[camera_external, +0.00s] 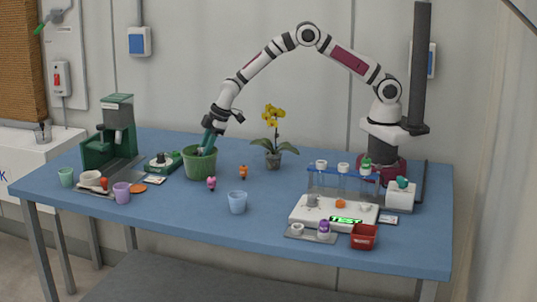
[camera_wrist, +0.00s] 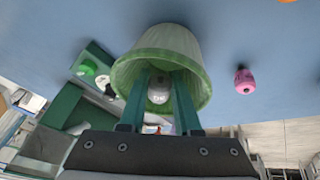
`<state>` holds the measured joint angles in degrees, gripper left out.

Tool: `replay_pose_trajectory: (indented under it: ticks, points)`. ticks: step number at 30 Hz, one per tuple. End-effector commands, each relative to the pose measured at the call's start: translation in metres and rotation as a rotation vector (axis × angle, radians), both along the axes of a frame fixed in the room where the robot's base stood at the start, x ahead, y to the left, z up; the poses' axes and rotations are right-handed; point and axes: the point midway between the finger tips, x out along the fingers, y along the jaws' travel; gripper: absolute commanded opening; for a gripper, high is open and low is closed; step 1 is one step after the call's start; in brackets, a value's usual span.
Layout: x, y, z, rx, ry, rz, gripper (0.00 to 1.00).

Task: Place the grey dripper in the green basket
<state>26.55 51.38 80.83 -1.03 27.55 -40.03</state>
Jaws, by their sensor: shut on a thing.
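The green basket (camera_external: 199,166) stands upright on the blue table, left of the middle. In the wrist view the basket (camera_wrist: 160,38) opens toward the camera. My gripper (camera_external: 206,148) points down into the basket's mouth. In the wrist view my gripper (camera_wrist: 158,86) has its two green fingers inside the rim, shut on the grey dripper (camera_wrist: 158,92). The dripper is within the basket's opening; whether it touches the bottom cannot be told. In the external view the dripper is hidden by the basket wall and fingers.
A pink figure (camera_external: 211,183) and an orange one (camera_external: 243,172) stand right of the basket. A potted yellow orchid (camera_external: 273,140) is behind them. A green coffee machine (camera_external: 110,140) and a small green scale (camera_external: 164,162) stand left. A blue cup (camera_external: 237,202) is in front.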

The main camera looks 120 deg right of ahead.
Motion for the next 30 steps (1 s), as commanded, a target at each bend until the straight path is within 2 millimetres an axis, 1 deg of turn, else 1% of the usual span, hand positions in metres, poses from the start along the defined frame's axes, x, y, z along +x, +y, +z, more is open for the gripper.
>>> replay_pose_trajectory:
  ticks: [3,9,10,14,15,30]
  points:
    - [-0.0001,0.0000,-0.0033,0.000,0.000,0.000,0.00]
    - [-0.0001,0.0000,-0.0033,0.000,0.000,0.000,0.00]
    - [-0.0001,0.0001,-0.0034,0.000,0.000,0.001,0.35]
    - [-0.0001,0.0000,-0.0032,0.000,0.000,0.001,0.58]
    - [-0.0001,0.0000,-0.0032,0.000,0.000,0.001,0.66]
    - [-0.0001,0.0000,-0.0031,0.000,0.000,0.001,0.66]
